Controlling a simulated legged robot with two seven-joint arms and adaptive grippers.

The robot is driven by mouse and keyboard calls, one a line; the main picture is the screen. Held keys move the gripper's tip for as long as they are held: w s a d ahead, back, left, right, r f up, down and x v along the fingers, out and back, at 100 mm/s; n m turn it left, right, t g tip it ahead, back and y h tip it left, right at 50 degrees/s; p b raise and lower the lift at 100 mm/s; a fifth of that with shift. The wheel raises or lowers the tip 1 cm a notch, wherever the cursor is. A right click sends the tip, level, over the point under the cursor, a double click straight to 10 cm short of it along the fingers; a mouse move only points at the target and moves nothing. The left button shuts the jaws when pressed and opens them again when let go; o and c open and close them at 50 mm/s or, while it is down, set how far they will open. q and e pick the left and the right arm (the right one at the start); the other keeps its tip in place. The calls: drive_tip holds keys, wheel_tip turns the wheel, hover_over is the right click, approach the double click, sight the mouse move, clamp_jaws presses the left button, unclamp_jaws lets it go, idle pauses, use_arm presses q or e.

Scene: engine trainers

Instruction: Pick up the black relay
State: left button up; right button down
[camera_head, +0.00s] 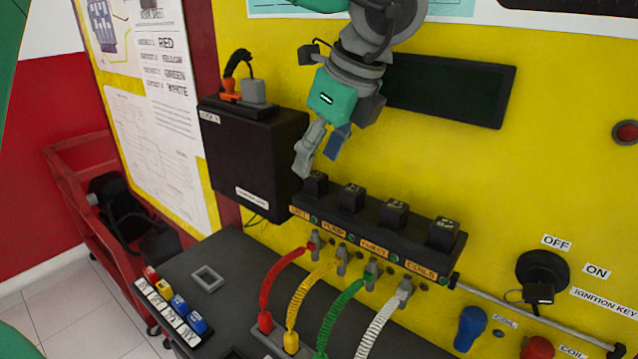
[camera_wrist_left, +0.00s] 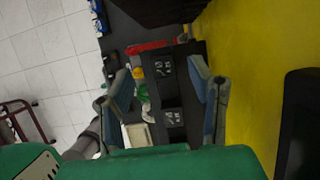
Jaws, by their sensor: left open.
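Several black relays stand in a row on a black socket rail on the yellow panel. In the head view they are the far-left relay (camera_head: 316,183), the second (camera_head: 351,198), the third (camera_head: 395,212) and the far-right one (camera_head: 443,233). My left gripper (camera_head: 318,158) hangs above the left end of the row, fingers apart and empty. In the left wrist view, my left gripper (camera_wrist_left: 156,72) frames one relay (camera_wrist_left: 166,68), with another relay (camera_wrist_left: 174,118) below it. Whether the fingers touch a relay cannot be told. My right gripper is not in view.
A black box (camera_head: 252,158) stands left of the relays. Red, yellow, green (camera_head: 345,300) and white coiled cables hang below the rail. A dark screen (camera_head: 448,90) is behind my arm. Ignition key (camera_head: 540,290) and knobs sit at the lower right.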

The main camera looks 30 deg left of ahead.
sight(311, 173)
use_arm(q)
drive_tip(key=x, duration=0.5)
drive_tip(key=shift+w+a, duration=0.1)
drive_tip(key=shift+w, duration=0.05)
drive_tip(key=c, duration=1.1)
drive_tip(key=shift+r, duration=0.1)
wheel_tip(311, 173, up, 28)
drive_tip(key=shift+f+p, duration=0.1)
drive_tip(key=shift+p, duration=0.45)
